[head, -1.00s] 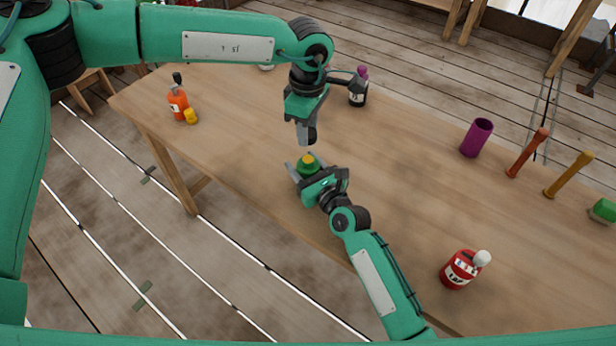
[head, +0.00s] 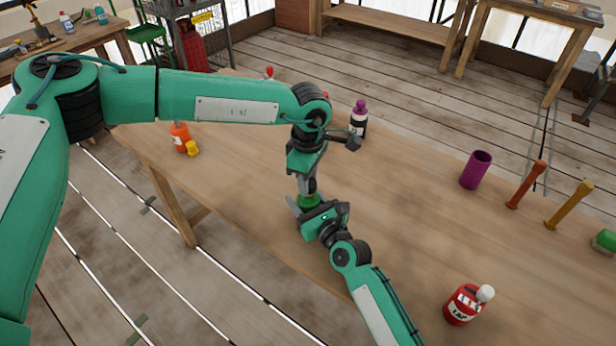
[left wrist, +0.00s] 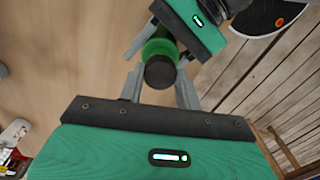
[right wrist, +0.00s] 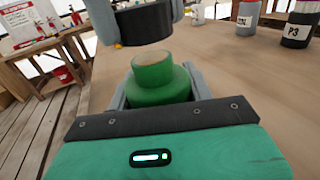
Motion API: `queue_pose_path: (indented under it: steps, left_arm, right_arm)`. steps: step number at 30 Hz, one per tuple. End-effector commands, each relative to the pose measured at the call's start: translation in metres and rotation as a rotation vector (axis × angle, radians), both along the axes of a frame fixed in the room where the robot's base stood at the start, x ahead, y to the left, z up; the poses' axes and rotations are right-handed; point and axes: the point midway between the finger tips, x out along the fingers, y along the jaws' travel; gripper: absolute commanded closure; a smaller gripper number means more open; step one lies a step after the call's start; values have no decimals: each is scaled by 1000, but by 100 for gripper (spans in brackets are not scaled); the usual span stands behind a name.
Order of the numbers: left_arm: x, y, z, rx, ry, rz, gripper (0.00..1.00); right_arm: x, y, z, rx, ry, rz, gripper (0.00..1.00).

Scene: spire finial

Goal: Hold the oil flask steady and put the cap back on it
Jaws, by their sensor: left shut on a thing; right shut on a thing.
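The green oil flask (right wrist: 165,82) stands upright on the table, its open neck facing up. My right gripper (right wrist: 160,92) is shut around its body from the near side. My left gripper (head: 308,190) points down over the flask, shut on a black cylindrical cap (right wrist: 145,22). In the head view, the grippers mostly hide the flask (head: 309,202).
A red bottle (head: 463,304) is front right. A purple cup (head: 475,170), two rods (head: 527,184) and a green object (head: 605,240) are right. The table's middle is clear.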

Motion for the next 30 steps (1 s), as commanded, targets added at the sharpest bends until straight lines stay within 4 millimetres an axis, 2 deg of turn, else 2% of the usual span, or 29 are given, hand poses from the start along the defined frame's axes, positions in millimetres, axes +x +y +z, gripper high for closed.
queue_pose_path:
  steps: [12,30]
  left_arm:
    - [0,0,-17,0,1,0,87]
    - [0,0,-19,0,1,0,87]
  right_arm:
    - [0,0,0,0,0,0,89]
    - [0,0,0,0,0,0,89]
